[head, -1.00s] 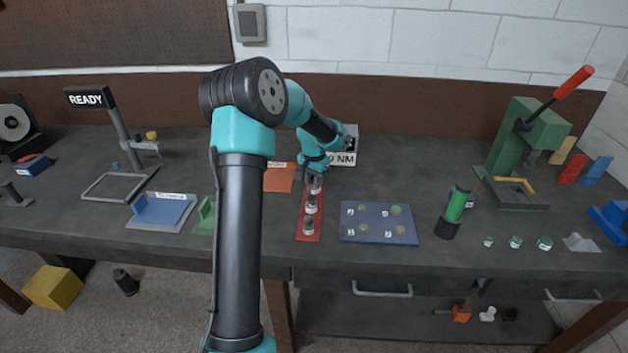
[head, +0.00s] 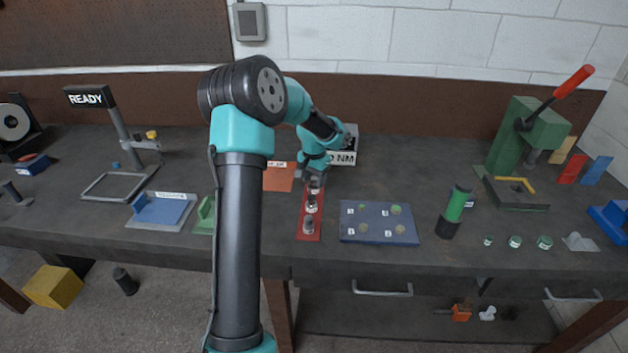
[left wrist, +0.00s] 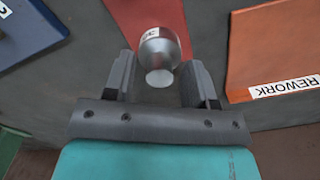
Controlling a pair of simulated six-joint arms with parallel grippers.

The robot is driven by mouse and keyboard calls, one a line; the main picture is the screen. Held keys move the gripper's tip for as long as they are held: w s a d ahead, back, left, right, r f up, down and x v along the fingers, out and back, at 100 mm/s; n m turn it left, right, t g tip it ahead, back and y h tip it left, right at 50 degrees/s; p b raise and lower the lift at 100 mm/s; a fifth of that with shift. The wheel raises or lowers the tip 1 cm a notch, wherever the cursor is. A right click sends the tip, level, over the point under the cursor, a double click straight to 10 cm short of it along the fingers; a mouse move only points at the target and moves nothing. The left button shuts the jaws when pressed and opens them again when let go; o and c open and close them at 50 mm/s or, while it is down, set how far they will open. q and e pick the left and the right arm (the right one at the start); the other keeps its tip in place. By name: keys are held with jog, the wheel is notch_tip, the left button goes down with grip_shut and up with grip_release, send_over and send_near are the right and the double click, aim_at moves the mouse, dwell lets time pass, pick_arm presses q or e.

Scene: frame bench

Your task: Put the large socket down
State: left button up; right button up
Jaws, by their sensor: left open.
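My left gripper (left wrist: 160,82) is open, with its two fingers apart in the left wrist view. A silver socket (left wrist: 160,54) with a small label stands just beyond and between the fingertips, with a gap to each finger. It is at the far end of the red strip (left wrist: 125,12), which also shows in the head view (head: 306,232). In the head view my left gripper (head: 312,176) hangs over that end and partly hides this socket (head: 315,189). My right gripper is not in view.
An orange REWORK mat (head: 279,179) lies left of the strip and a blue numbered plate (head: 379,235) right of it. A white box marked NM (head: 343,158) stands behind the gripper. A black and green cylinder (head: 452,212) stands further right. The bench between box and press (head: 520,140) is clear.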

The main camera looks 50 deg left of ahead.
aim_at(314, 178)
pick_arm(q)
notch_tip(314, 178, up, 12)
jog(key=shift+f, duration=0.2)
jog(key=shift+f, duration=0.15)
dwell(0.5)
notch_tip(314, 178, down, 12)
jog(key=shift+f, duration=0.1)
dwell(0.6)
jog(key=shift+r, duration=0.2)
